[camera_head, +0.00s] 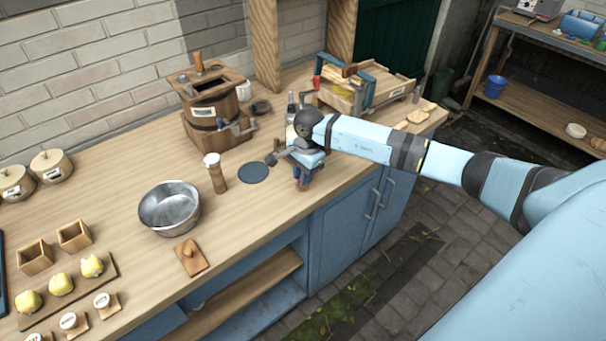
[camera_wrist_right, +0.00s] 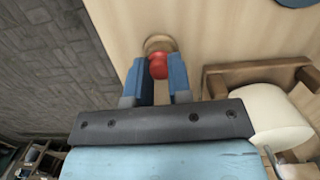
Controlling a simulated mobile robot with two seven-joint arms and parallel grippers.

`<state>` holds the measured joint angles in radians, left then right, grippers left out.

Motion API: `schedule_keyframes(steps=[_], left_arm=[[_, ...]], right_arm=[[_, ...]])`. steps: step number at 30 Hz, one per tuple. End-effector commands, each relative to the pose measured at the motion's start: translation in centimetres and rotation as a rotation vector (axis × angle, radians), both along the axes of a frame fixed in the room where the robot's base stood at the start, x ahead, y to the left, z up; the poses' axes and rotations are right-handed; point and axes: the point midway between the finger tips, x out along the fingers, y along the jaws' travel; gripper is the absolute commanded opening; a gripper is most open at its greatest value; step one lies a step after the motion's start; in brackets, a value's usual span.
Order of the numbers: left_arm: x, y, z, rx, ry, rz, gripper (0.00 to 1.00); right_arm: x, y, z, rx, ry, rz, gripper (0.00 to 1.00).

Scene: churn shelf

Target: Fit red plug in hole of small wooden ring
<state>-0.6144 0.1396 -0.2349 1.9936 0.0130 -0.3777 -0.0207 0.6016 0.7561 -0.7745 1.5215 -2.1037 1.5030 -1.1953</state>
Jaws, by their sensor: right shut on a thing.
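My right gripper (camera_head: 302,178) is low over the front edge of the workbench. In the right wrist view its blue fingers (camera_wrist_right: 158,84) are shut on the red plug (camera_wrist_right: 158,67), which shows between the tips. The small wooden ring (camera_wrist_right: 160,43) is just beyond the plug, and the plug overlaps it in the picture. I cannot tell whether the plug is in the hole or only in front of it; the hole is hidden. In the head view the fingers mostly hide plug and ring. My left gripper is not in view.
A dark round disc (camera_head: 253,173), a pepper-mill-like shaker (camera_head: 216,176) and a metal bowl (camera_head: 170,208) are left of the gripper. A wooden churn (camera_head: 212,108) stands behind. In the wrist view, a wooden frame with a cream-coloured block (camera_wrist_right: 272,118) is close at right.

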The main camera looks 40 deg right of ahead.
Motion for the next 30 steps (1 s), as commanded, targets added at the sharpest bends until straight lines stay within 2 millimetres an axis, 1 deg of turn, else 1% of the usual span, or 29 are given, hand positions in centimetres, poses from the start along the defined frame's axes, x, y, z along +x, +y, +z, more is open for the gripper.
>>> schedule_keyframes(steps=[14, 15, 17, 18, 19, 24, 25, 27, 30], left_arm=[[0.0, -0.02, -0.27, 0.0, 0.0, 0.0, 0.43], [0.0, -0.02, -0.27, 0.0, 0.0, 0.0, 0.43], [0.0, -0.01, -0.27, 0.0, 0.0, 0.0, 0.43], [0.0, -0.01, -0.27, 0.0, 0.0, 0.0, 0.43], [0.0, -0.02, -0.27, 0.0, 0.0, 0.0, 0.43], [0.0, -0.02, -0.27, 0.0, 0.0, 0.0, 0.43], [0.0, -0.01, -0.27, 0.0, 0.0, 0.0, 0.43], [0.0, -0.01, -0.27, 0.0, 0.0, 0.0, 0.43], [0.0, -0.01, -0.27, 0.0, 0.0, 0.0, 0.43]], right_arm=[[-0.01, 0.02, 0.08, 0.001, 0.0, 0.0, 0.0], [-0.01, 0.01, 0.08, 0.001, 0.0, 0.0, 0.24], [-0.01, 0.01, 0.08, 0.001, 0.0, 0.0, 0.37], [-0.01, 0.0, 0.08, 0.001, 0.0, 0.0, 0.47], [-0.01, 0.0, 0.08, 0.0, 0.0, 0.0, 0.49], [0.0, 0.0, 0.08, 0.0, 0.0, 0.0, 0.49], [-0.01, 0.0, 0.08, 0.0, 0.0, 0.0, 0.44], [-0.01, 0.0, 0.08, 0.0, 0.0, 0.0, 0.28], [-0.01, -0.01, 0.07, 0.0, 0.0, 0.0, 0.28]])
